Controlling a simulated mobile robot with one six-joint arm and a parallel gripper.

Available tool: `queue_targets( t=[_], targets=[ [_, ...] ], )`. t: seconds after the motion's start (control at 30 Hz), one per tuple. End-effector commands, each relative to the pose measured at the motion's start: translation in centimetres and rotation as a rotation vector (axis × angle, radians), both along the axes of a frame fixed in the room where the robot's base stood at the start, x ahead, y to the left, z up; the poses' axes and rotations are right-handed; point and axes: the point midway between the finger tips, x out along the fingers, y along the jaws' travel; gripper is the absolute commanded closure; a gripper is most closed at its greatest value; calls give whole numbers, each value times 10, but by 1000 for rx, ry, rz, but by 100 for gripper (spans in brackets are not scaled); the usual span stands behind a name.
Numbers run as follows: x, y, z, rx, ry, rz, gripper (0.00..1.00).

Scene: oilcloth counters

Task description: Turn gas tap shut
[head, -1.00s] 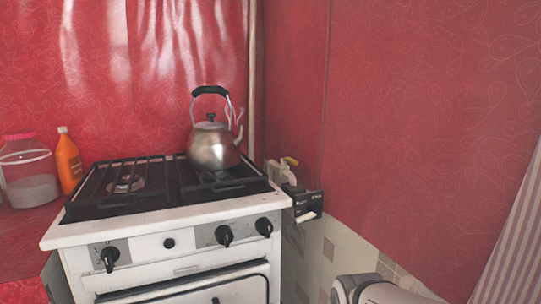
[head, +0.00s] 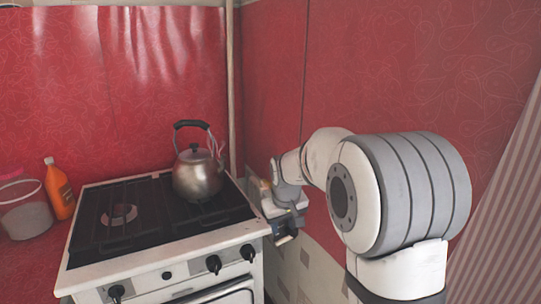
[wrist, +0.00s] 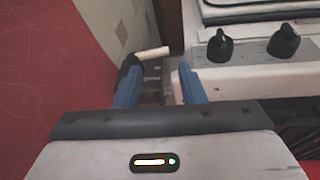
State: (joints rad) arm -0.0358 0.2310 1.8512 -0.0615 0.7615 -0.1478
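A beige pipe fitting (head: 257,188) shows on the wall at the right rear of the stove. The yellow tap handle on it is not clearly visible now, as my arm covers that spot. My gripper (wrist: 157,72) reaches down between the stove's right side and the red wall. In the wrist view its two blue fingers are spread apart, with a gap between them. A small white cylinder with a dark end (wrist: 152,53) shows just beyond the left fingertip. I cannot tell whether it touches the finger.
The white stove (head: 150,270) has black grates and dark front knobs (head: 214,264). A steel kettle (head: 198,180) stands on its right rear. The red wall (wrist: 40,70) closely borders my gripper.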

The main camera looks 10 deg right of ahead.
Motion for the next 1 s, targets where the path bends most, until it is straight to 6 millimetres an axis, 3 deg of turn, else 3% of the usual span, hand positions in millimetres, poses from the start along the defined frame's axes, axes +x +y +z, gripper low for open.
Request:
queue_targets(
  t=[0.03, 0.1, 0.3, 0.4, 0.67, 1.0],
  targets=[
    [23, 0, 31, -7, -12, 15, 64],
    [52, 0, 48, -18, -32, 38, 64],
    [120, 1, 82, -46, -85, 96, 64],
    [143, 2, 91, -56, -105, 115, 64],
    [169, 2, 90, -69, -126, 137, 64],
    [189, -1, 43, -68, -125, 136, 64]
  ],
)
